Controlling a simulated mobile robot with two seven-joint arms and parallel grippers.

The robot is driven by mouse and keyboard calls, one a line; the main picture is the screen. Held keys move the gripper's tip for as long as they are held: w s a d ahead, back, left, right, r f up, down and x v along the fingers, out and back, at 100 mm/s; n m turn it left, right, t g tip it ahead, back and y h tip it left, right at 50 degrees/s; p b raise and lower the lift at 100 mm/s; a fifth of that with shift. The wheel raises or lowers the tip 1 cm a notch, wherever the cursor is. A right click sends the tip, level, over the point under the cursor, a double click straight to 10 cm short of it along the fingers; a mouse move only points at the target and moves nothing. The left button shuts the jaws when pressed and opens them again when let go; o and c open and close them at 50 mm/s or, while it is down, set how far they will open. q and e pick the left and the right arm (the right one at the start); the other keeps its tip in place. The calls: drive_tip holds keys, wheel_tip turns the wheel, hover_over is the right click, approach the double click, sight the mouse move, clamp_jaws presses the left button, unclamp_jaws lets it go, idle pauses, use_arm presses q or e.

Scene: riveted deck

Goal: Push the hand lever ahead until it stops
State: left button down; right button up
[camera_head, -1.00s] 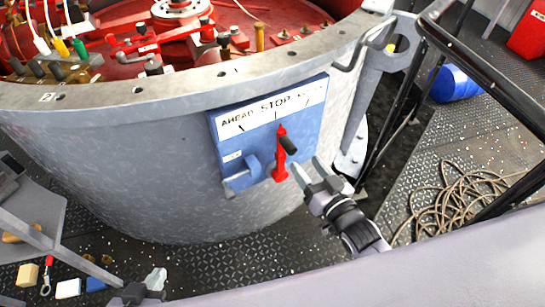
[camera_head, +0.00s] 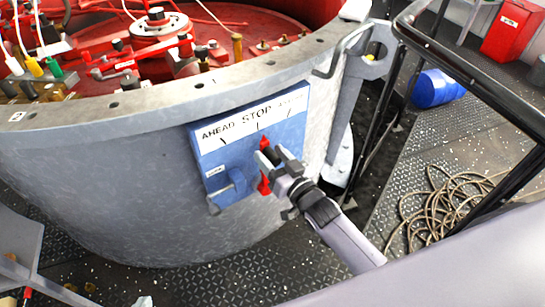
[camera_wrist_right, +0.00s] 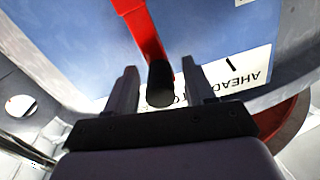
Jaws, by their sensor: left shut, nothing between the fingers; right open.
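The red hand lever (camera_head: 264,186) stands on a blue panel (camera_head: 213,182) marked AHEAD and STOP, its pointer under STOP. Its black grip is largely hidden by my right gripper (camera_head: 277,154) in the head view. In the right wrist view, the black grip (camera_wrist_right: 160,84) is end-on between the open fingers of my right gripper (camera_wrist_right: 161,88), with the red lever arm (camera_wrist_right: 143,28) beyond it. The fingers are on either side of the grip, with gaps visible. Only the pale tip of my left gripper (camera_head: 142,301) shows at the bottom edge, away from the lever.
The panel is on a large grey drum (camera_head: 110,180) with red machinery inside. A black railing (camera_head: 470,82) runs along the right, with a coiled rope (camera_head: 440,210) and a blue barrel (camera_head: 437,88) beyond. A bent grey handle (camera_head: 335,52) projects near the drum's rim.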

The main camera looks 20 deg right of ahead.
clamp_jaws()
drive_tip(key=a, duration=0.1)
drive_tip(key=a+n, duration=0.1)
drive_tip(key=s+a+n, duration=0.1)
drive_tip(key=a, duration=0.1)
drive_tip(key=shift+s+f, duration=0.1)
drive_tip(key=shift+f, duration=0.15)
drive_tip(key=shift+a, duration=0.1)
unclamp_jaws()
drive_tip(key=shift+n, duration=0.3)
